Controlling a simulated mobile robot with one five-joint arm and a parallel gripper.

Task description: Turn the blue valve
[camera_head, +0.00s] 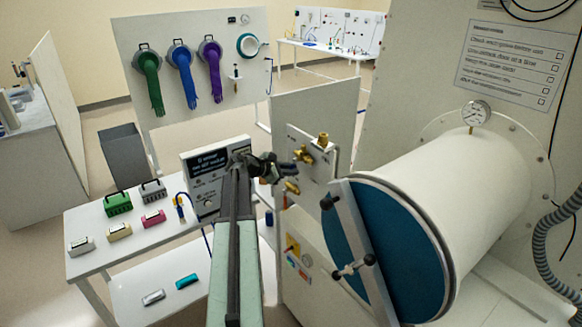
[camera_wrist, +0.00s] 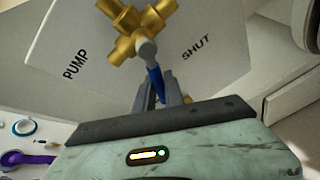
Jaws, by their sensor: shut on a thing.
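The blue valve's lever (camera_wrist: 155,80) shows in the wrist view, joined by a grey hub to a brass valve body (camera_wrist: 140,22). The plate behind reads PUMP to the left and SHUT to the right; the lever points down in the picture, toward my gripper. My gripper (camera_wrist: 161,90) is shut on the blue lever, its fingers on either side of it. In the head view my gripper (camera_head: 277,167) reaches the brass fittings (camera_head: 304,154) on the white panel (camera_head: 322,172). I cannot make out the blue lever there.
A large white chamber with a blue round door (camera_head: 385,245) and a clamp bar (camera_head: 360,250) stands close on the right. A white table (camera_head: 90,262) with small coloured cases and a black-and-white box (camera_head: 207,195) is on the left. A gauge (camera_head: 476,113) tops the chamber.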

